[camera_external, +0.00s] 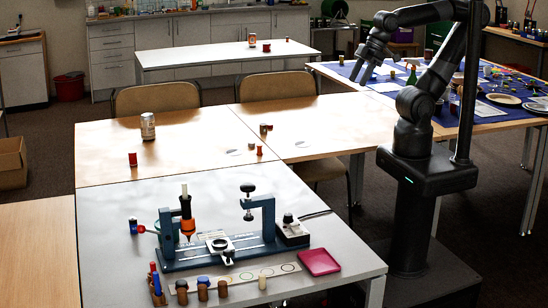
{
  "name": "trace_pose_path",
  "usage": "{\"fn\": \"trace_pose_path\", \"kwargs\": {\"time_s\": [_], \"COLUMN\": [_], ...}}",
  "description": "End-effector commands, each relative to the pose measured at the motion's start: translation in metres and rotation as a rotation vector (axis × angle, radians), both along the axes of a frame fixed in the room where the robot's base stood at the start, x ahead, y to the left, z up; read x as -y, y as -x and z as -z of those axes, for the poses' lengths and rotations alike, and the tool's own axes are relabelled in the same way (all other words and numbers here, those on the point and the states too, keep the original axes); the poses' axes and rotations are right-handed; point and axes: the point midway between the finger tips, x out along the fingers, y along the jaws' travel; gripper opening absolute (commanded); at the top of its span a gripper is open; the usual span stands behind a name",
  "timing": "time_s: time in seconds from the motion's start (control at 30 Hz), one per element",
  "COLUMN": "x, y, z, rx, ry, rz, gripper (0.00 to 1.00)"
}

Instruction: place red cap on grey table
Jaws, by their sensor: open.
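A small red cylinder (132,159), which may be the red cap, stands on the left wooden table, close to the edge by the grey table. The grey table (110,222) is at the front and carries a blue fixture. Another small red piece (266,47) is on the white table at the back. I cannot tell for sure which one is the red cap. My gripper (359,72) is open, pointing down, high at the upper right in front of the blue-covered table. It appears empty and is far from both red pieces.
The blue fixture (215,247), a pink tray (319,262) and several small bottles at the front edge crowd the grey table. A jar (148,126) and small pieces stand on the wooden tables. Two chairs (157,97) are behind them.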

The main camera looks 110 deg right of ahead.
Motion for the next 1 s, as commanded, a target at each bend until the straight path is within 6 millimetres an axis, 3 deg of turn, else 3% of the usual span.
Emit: {"fn": "trace_pose_path", "kwargs": {"time_s": [0.3,0.47,0.67,0.8,1.0], "x": [0.001,0.016,0.066,0.111,0.183], "y": [-0.002,-0.025,-0.083,-0.119,-0.156], "z": [0.000,0.004,0.022,0.040,0.074], "rx": [0.001,0.017,0.061,0.083,0.084], "ry": [0.001,0.028,0.135,0.242,0.424], "rz": [0.000,-0.026,-0.099,-0.153,-0.230], "gripper": [0.52,0.52,0.52,0.52,0.52]}}
